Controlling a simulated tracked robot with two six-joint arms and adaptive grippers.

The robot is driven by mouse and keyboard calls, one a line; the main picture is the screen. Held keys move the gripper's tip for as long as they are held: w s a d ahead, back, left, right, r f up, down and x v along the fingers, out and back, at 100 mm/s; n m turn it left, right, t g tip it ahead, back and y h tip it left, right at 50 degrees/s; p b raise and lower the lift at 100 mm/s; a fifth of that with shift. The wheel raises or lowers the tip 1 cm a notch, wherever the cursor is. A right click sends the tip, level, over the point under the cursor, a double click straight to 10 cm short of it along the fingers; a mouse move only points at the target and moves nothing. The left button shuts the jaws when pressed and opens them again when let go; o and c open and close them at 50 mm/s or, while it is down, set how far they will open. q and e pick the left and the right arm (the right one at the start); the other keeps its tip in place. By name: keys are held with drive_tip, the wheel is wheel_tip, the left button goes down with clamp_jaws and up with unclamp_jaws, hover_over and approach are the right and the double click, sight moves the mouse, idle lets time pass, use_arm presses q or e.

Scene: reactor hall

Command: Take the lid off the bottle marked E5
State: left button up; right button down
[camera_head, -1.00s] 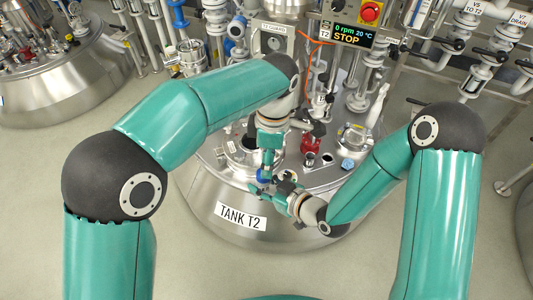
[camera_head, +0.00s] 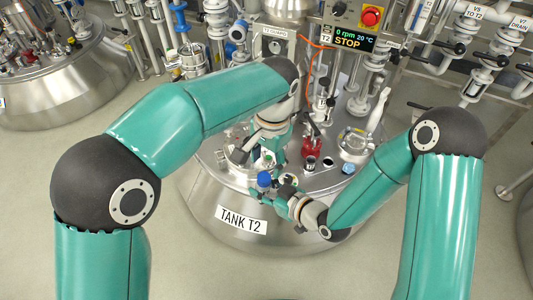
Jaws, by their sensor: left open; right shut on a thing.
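A small bottle with a blue lid (camera_head: 264,178) shows above the TANK T2 sign, near the front of the tank top. Its body is mostly hidden and I cannot read a mark E5 on it. My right gripper (camera_head: 278,188) reaches in from the right and is shut, apparently on this bottle just below the lid. My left gripper (camera_head: 275,153) is open, above and behind the blue lid, apart from it. Its fingers are small and partly hidden by its own wrist.
The steel tank T2 (camera_head: 215,205) lies under both grippers. A red fitting (camera_head: 312,147), a dark-topped port (camera_head: 310,163) and another blue cap (camera_head: 348,168) stand to the right. A control box reading STOP (camera_head: 350,40) is behind, with pipes and valves around it.

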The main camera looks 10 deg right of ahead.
sight(264, 176)
use_arm(q)
drive_tip(key=m, duration=0.2)
drive_tip(key=r+m, duration=0.1)
drive_tip(key=m, duration=0.2)
drive_tip(key=shift+m, duration=0.4)
drive_tip(key=shift+s+a+r+t, duration=0.1)
drive_tip(key=shift+r+t, duration=0.2)
drive_tip(key=shift+r, duration=0.05)
drive_tip(key=shift+w+a+f, duration=0.1)
drive_tip(key=shift+f, duration=1.8)
drive_tip(key=shift+w+a+f, duration=0.1)
drive_tip(key=shift+f, duration=1.75)
clamp_jaws()
drive_tip(key=n, duration=0.3)
drive_tip(key=shift+r, duration=0.1)
